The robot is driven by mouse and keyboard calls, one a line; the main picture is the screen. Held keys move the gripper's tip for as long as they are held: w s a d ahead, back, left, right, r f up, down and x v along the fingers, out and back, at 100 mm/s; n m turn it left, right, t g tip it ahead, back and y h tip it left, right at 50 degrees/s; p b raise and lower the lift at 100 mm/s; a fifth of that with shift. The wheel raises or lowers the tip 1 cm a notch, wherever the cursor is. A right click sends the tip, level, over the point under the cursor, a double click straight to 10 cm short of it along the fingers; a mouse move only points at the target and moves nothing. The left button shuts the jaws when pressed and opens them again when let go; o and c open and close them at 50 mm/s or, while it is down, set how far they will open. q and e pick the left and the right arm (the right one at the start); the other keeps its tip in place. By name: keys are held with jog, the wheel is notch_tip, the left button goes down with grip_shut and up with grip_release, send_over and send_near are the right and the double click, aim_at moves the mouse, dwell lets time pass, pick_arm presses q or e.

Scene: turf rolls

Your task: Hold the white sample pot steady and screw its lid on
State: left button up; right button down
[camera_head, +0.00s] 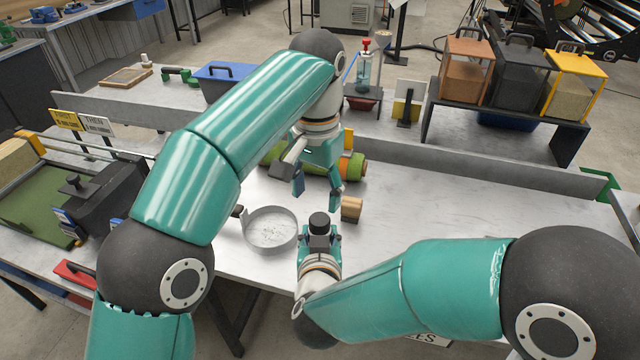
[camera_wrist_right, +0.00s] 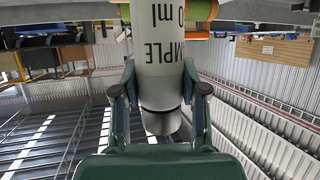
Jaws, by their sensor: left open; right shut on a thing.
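The white sample pot (camera_wrist_right: 158,50) fills the middle of the right wrist view, with dark printed lettering and a dark band at its lower end there. My right gripper (camera_wrist_right: 160,92) is shut on it, one finger on each side. In the head view my right gripper (camera_head: 319,243) is at the front middle of the bench, and a black round cap (camera_head: 319,223) shows at its tips. The pot's white body is mostly hidden there. My left gripper (camera_head: 317,192) is open and empty, fingers pointing down, just above and behind the black cap, apart from it.
A wooden block (camera_head: 351,208) lies just behind right. A green and orange roll (camera_head: 350,167) lies behind my left gripper. The bench's right side is bare.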

aim_at(320, 218)
pick_arm(q)
jog(key=n, duration=0.5)
jog(key=shift+r+n, duration=0.25)
jog(key=shift+n, duration=0.05)
jog(key=shift+d+r+n, duration=0.1)
jog(key=shift+n, duration=0.8)
jog(key=shift+w+d+r, duration=0.1)
jog(key=shift+w, duration=0.05)
jog(key=shift+d, duration=0.1)
jog(key=shift+f, duration=4.05)
